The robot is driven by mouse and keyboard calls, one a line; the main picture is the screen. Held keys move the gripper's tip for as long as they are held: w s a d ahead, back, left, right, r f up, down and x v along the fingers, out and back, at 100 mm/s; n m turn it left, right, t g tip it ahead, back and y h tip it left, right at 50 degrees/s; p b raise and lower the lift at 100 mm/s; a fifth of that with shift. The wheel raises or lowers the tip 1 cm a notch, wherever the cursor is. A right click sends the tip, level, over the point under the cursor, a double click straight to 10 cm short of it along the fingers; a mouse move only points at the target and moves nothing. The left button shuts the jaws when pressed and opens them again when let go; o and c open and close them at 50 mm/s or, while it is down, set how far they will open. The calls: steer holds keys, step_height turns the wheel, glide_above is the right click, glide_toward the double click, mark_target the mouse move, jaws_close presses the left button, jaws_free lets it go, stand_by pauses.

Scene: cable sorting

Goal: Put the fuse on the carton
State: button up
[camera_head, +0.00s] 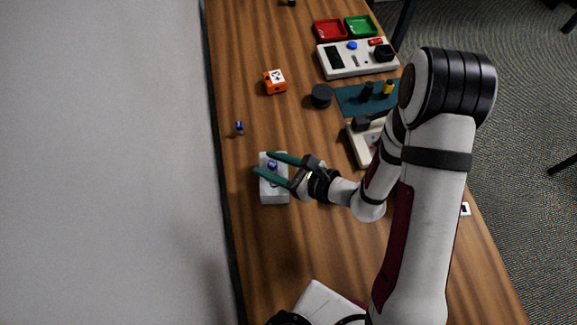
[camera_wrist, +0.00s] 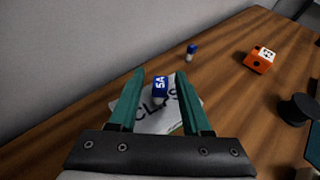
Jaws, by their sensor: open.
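The carton (camera_head: 274,194) is a pale grey-white box near the left edge of the table. In the wrist view its lettered top (camera_wrist: 153,119) shows between and below my fingers. A blue fuse (camera_wrist: 160,87) marked "5A" appears to rest on the carton's top, towards its far end; in the head view the fuse (camera_head: 272,165) shows between the fingertips. My gripper (camera_head: 264,162) is open, its two green fingers over the carton. In the wrist view my gripper (camera_wrist: 160,73) has a finger on each side of the fuse, with gaps visible.
A small blue-and-white piece (camera_head: 239,128) stands beyond the carton. An orange block (camera_head: 275,83) and a black round knob (camera_head: 321,95) lie farther back. A teal mat (camera_head: 349,100), a grey panel (camera_head: 340,68), and red (camera_head: 329,30) and green (camera_head: 361,27) trays are at back right.

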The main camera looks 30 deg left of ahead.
steer(key=v, duration=1)
steer(key=s+d+r+n+g+h, duration=0.35)
steer(key=s+r+n, duration=0.25)
steer(key=r+n, duration=0.25)
steer(key=s+d+r+n+t+h, duration=0.1)
steer(key=d+n+h, duration=0.1)
steer(key=d+h, duration=0.2)
steer(key=s+d+r+n+t+h, duration=0.2)
steer(key=d+h, duration=0.2)
steer(key=d, duration=0.6)
steer(key=shift+d, duration=0.4)
